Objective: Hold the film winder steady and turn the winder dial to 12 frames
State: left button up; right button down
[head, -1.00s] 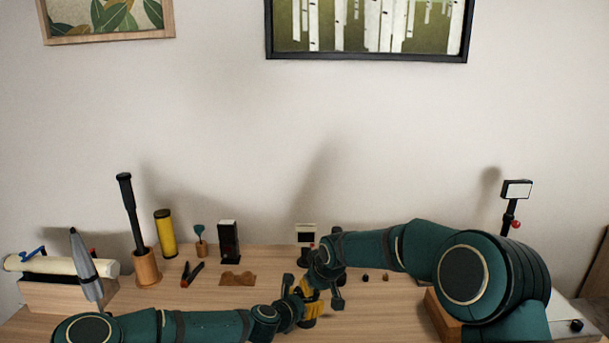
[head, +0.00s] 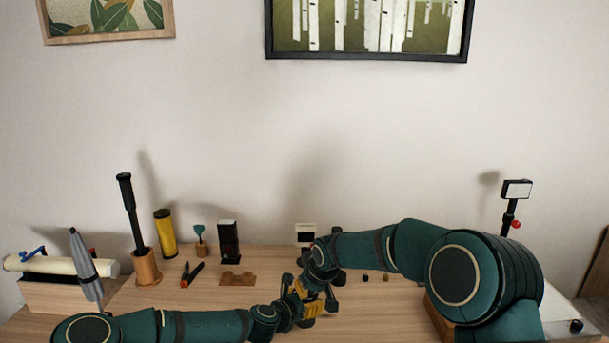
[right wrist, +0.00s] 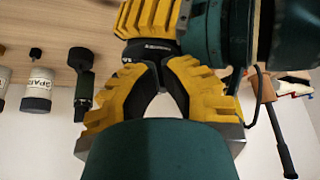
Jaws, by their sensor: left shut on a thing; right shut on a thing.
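The film winder and its dial are hidden between my grippers, so I cannot read the dial setting. In the head view my left gripper (head: 299,308) reaches in low from the left, near the table's front middle. My right gripper (head: 314,296) comes down from above right and meets it. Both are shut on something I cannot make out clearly. In the right wrist view the yellow-padded fingers of my right gripper (right wrist: 152,58) close in around a dark part, with my left gripper (right wrist: 150,18) just beyond.
On the table (head: 262,262) stand a wooden pot (head: 146,267) with a black rod, a yellow cylinder (head: 166,233), a black box (head: 229,242) and a white roll (head: 62,266) on a wooden block. A small screen on a stand (head: 517,189) is at right.

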jog(key=shift+s+a+r, duration=0.1)
jog(key=r, duration=0.6)
jog(key=shift+s, duration=0.2)
jog(key=shift+d, duration=0.25)
notch_tip(320, 180, down, 6)
jog(key=w+d, duration=0.1)
jog(key=d, duration=0.1)
jog(key=shift+w, duration=0.2)
dwell(0.7)
jog(key=shift+w+a, duration=0.2)
jog(key=shift+a, duration=0.05)
dwell(0.6)
